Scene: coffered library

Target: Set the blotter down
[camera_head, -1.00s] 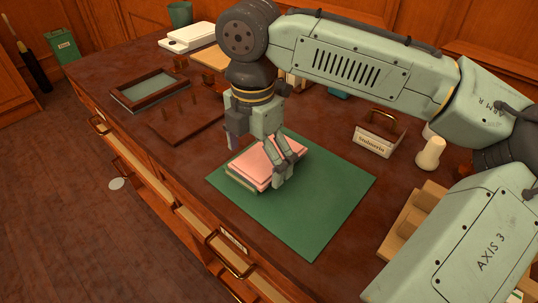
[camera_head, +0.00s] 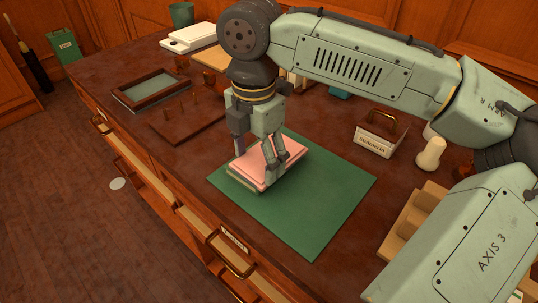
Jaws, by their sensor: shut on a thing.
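The blotter appears to be the pink-topped flat block (camera_head: 292,150) with a pale lower layer. It lies flat or nearly flat over the left part of a green mat (camera_head: 322,206) on the desk. My gripper (camera_head: 260,160) points down over the block's middle and is shut on it. One finger is at its far left side and the other crosses its pink top near the front. The fingers hide part of the top. I cannot tell whether the underside touches the mat.
A labelled box with a handle (camera_head: 378,136) and a cream round-topped object (camera_head: 430,154) stand right of the mat. A dark wood board with pegs (camera_head: 188,122) and a framed tray (camera_head: 150,91) lie left. The mat's front right is clear.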

